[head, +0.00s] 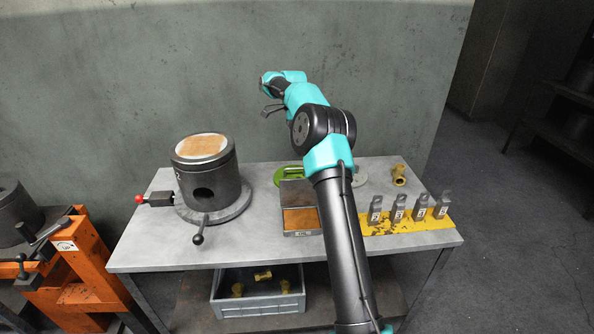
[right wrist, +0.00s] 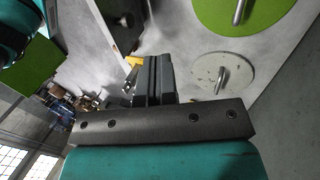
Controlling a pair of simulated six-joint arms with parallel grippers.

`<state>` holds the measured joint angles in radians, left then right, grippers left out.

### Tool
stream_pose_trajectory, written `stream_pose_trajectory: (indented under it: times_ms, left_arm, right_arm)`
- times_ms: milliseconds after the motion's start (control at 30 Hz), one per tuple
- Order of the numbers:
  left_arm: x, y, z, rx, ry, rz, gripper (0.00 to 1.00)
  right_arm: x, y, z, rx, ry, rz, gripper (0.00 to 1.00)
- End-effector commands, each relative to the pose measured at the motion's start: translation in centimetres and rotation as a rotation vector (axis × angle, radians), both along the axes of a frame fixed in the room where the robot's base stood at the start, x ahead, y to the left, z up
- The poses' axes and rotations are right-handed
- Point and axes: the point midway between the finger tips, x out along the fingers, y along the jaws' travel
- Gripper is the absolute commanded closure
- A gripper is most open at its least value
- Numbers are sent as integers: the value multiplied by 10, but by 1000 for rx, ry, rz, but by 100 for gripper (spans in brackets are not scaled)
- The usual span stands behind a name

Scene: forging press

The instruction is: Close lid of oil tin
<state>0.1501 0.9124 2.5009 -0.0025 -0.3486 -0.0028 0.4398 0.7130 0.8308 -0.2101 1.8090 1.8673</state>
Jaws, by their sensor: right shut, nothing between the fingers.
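The oil tin (head: 302,221) is a low grey box on the table with brown contents. Its lid (head: 296,193) stands raised at the back edge, so the tin is open. My right arm crosses in front of the tin's right side and hides part of it. My right gripper (head: 268,110) is high above and behind the tin, near the wall, apart from the lid. In the right wrist view my right gripper (right wrist: 150,75) is shut and empty. My left gripper is not in view.
A dark cylinder (head: 210,185) with a lever stands left of the tin. A green disc (head: 286,176) lies behind it; a grey disc (right wrist: 222,75) with a handle is nearby. A brass fitting (head: 398,175) and several numbered metal blocks (head: 398,207) are right. A grey crate (head: 258,304) sits below.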

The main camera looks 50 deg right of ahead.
Motion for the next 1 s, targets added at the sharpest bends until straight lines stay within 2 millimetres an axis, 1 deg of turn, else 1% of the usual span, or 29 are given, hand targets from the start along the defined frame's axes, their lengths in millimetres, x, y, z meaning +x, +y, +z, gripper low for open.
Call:
stream_pose_trajectory:
  times_ms: [167, 367, 700, 767, 1000]
  left_arm:
    - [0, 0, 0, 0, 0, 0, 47]
    - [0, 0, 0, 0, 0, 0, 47]
    - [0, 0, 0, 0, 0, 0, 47]
    - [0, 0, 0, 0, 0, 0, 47]
    - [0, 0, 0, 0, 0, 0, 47]
  right_arm:
    - [-6, 4, -15, 2, 3, 1, 100]
    - [-13, 10, -38, 1, 3, 0, 100]
    - [-27, 23, -87, 2, 3, 1, 100]
    - [-32, 27, -84, 1, 0, 2, 100]
    - [-49, 42, -85, 1, 1, 1, 100]
